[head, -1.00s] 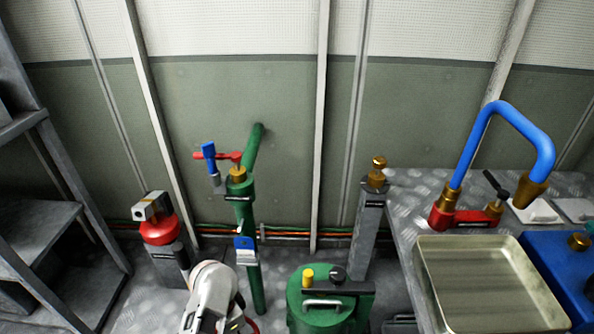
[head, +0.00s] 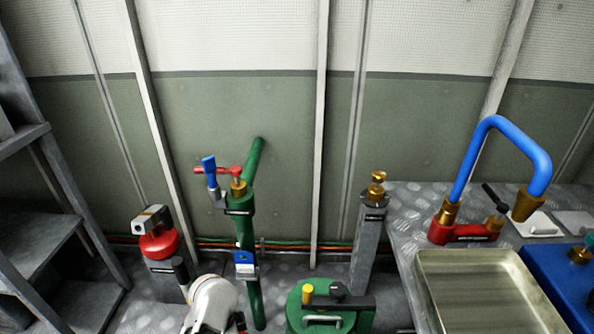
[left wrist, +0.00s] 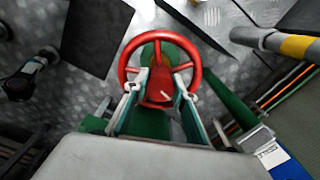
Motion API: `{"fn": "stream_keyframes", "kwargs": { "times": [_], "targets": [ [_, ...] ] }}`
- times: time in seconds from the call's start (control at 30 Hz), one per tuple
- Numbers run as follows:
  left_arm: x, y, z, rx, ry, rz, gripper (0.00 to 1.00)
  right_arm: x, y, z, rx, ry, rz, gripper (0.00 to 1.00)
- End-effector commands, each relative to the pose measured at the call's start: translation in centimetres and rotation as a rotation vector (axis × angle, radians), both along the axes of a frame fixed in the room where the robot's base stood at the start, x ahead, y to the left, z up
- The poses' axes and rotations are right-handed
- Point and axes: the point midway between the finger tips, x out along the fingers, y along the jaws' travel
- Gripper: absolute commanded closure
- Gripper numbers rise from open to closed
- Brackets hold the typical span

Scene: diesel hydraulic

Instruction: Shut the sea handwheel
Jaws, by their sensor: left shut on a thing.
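The red handwheel (left wrist: 161,35) is in the middle of the left wrist view, with a round rim, spokes and a red hub. A green body shows behind and below it. My left gripper (left wrist: 160,90) is shut on the handwheel, its two fingers on either side of the hub and inside the rim's lower half. In the head view only a white link of my left arm (head: 211,303) shows at the bottom, and the gripper and wheel cannot be made out there. My right gripper is in neither view.
Close beyond my left arm stands a green pipe (head: 246,222) with a red lever and blue tags. A red-topped unit (head: 158,245) is on its left, a green tank (head: 296,318) on its right. A bench with a metal tray (head: 428,290) is further right.

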Motion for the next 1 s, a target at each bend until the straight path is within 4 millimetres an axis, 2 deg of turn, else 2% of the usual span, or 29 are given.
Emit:
{"fn": "stream_keyframes", "kwargs": {
  "times": [0.03, 0.6, 0.77, 0.8, 0.87, 1.0],
  "targets": [
    [-0.47, 0.45, -0.91, 0.007, 0.012, -0.071, 0.95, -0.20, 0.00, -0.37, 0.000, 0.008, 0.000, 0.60],
    [-0.55, 0.67, -1.14, 0.010, 0.018, -1.016, 0.95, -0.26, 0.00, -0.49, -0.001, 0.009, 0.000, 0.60],
    [-0.56, 0.54, -1.15, 0.006, 0.018, -1.220, 0.95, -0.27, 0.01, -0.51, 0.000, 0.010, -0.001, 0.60],
    [-0.60, 0.45, -1.16, 0.004, 0.017, -1.229, 0.69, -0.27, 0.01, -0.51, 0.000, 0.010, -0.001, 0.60],
    [-0.62, 0.43, -1.18, 0.004, 0.018, -1.225, 0.55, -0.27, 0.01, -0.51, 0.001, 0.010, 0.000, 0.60],
    [-0.60, 0.39, -1.06, 0.004, 0.017, -1.224, 0.55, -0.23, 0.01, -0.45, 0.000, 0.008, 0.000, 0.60]
  ]
}}
